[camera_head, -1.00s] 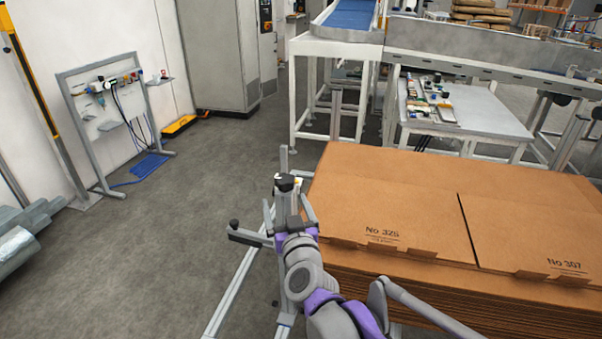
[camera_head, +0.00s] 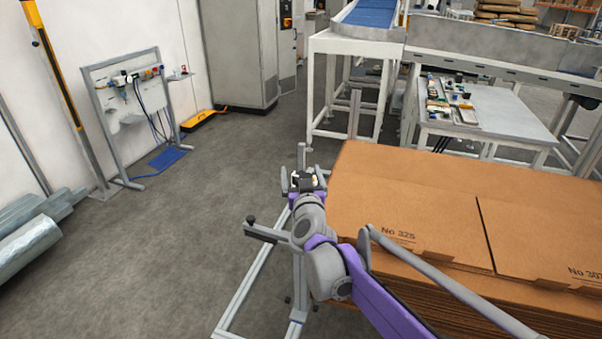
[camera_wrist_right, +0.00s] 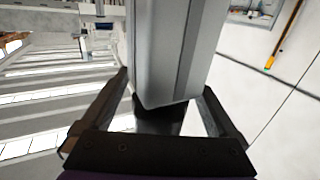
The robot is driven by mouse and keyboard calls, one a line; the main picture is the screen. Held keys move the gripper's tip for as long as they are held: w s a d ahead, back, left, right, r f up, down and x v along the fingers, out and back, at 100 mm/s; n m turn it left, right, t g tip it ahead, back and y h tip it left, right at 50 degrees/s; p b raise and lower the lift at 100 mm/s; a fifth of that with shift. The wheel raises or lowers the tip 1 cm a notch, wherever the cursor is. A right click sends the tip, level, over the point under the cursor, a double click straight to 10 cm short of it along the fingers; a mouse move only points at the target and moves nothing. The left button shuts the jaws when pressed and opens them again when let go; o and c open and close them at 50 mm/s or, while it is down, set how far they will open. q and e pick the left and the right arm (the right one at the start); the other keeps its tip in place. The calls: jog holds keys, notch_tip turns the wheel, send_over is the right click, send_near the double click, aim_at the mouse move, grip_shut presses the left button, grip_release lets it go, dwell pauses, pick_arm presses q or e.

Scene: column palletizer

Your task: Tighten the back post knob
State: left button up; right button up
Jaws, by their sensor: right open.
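A grey aluminium frame (camera_head: 247,288) stands on the floor beside the cardboard stack. Its back post (camera_head: 301,155) rises just beyond my right gripper (camera_head: 304,178). The right gripper is open, with one finger on each side at the post. In the right wrist view the gripper (camera_wrist_right: 165,108) has its fingers apart, and the grey post (camera_wrist_right: 168,45) fills the space ahead between them. A dark part (camera_wrist_right: 158,120) shows below the post between the fingers; I cannot tell whether it is the knob or whether the fingers touch it. My left gripper is not in view.
A side bar with a black knob (camera_head: 251,219) sticks out left of my right arm. The stack of flat cardboard (camera_head: 420,190) stands close on the right. A conveyor (camera_head: 365,40) and a work table (camera_head: 490,125) are behind.

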jog(key=c, duration=1.4)
jog(key=shift+o, duration=0.2)
